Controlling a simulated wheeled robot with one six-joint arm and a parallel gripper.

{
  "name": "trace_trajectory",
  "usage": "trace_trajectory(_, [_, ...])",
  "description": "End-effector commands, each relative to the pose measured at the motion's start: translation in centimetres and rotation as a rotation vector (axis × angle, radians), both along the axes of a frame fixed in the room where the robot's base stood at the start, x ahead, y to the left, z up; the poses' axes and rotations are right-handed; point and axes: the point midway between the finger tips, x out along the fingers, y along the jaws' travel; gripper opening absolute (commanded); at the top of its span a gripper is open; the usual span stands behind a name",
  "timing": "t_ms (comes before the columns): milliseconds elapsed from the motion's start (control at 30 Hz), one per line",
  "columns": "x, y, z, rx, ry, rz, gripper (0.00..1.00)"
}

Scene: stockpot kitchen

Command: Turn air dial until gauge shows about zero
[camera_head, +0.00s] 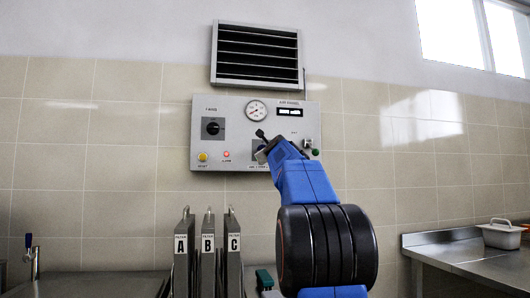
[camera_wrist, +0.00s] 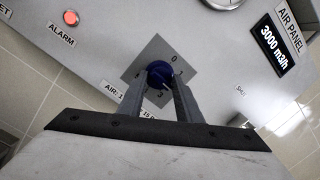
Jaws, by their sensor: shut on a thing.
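The air dial is a dark blue round knob (camera_wrist: 159,73) on a grey square plate with numbers, on the panel. In the wrist view a 0 shows above right of the knob; other numbers are partly hidden by my fingers. My gripper (camera_wrist: 161,88) has a finger on each side of the knob and is shut on it. In the head view my gripper (camera_head: 263,146) reaches the panel's lower middle and covers most of the dial. The round gauge (camera_head: 256,111) is above it; its reading is too small to tell. In the wrist view only the gauge's lower edge (camera_wrist: 222,2) shows.
The air panel (camera_head: 232,104) hangs on a tiled wall below a vent grille (camera_head: 256,55). A black fan knob (camera_head: 213,128), a yellow button (camera_head: 203,157) and a lit red alarm lamp (camera_wrist: 71,18) are to the left.

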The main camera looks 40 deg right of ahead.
Motion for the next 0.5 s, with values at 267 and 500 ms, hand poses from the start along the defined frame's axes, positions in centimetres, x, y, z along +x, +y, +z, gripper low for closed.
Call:
trace_trajectory(267, [0.09,-0.02,-0.16,0.001,0.002,0.001,0.09])
trace_trajectory(500, [0.06,0.00,-0.07,0.001,0.001,0.000,0.50])
